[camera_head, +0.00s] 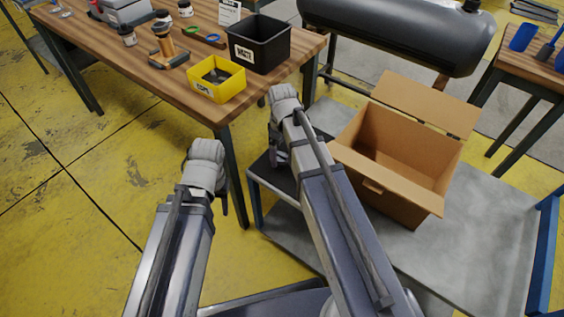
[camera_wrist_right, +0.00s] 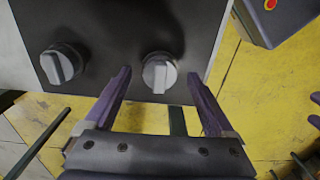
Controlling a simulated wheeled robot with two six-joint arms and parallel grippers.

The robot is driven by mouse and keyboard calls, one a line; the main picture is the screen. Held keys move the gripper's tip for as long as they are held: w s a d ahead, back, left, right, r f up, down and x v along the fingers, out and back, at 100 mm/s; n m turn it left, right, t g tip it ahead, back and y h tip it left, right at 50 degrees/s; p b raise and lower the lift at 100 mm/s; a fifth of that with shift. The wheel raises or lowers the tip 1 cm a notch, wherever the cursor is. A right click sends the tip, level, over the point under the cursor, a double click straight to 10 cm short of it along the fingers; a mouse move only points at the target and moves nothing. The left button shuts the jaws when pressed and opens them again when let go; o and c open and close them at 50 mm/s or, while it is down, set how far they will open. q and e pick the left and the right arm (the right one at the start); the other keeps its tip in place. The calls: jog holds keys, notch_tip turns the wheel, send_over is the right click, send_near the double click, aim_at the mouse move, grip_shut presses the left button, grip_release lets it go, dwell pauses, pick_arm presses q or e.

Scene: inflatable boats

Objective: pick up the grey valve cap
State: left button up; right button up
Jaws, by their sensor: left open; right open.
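Two round grey caps, each with a raised grip bar, sit on a dark flat surface in the right wrist view. One grey valve cap (camera_wrist_right: 158,76) lies in line with the gap between my right fingers; the other cap (camera_wrist_right: 61,64) is to the left, outside them. My right gripper (camera_wrist_right: 161,80) is open, with nothing between its purple fingers; I cannot tell its exact distance from the cap. In the head view my right gripper (camera_head: 278,150) hangs over the dark top (camera_head: 266,180), and my arm hides the caps. My left gripper (camera_head: 224,198) is open, mostly hidden by its wrist, left of the cart.
An open cardboard box (camera_head: 400,165) stands just right of my right arm. A wooden workbench (camera_head: 115,80) at the upper left holds a yellow bin (camera_head: 218,92) and a black bin (camera_head: 262,58). A dark grey cylinder (camera_head: 400,30) lies behind. Yellow floor at left is clear.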

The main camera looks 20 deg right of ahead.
aim_at(282, 154)
pick_arm(q)
jog(key=shift+f, duration=0.3)
pick_arm(e)
jog(key=shift+f, duration=0.25)
jog(key=shift+c, duration=0.3)
jog(key=c, duration=1.3)
pick_arm(q)
notch_tip(282, 154, up, 10)
jog(key=p, duration=1)
pick_arm(e)
notch_tip(282, 154, up, 10)
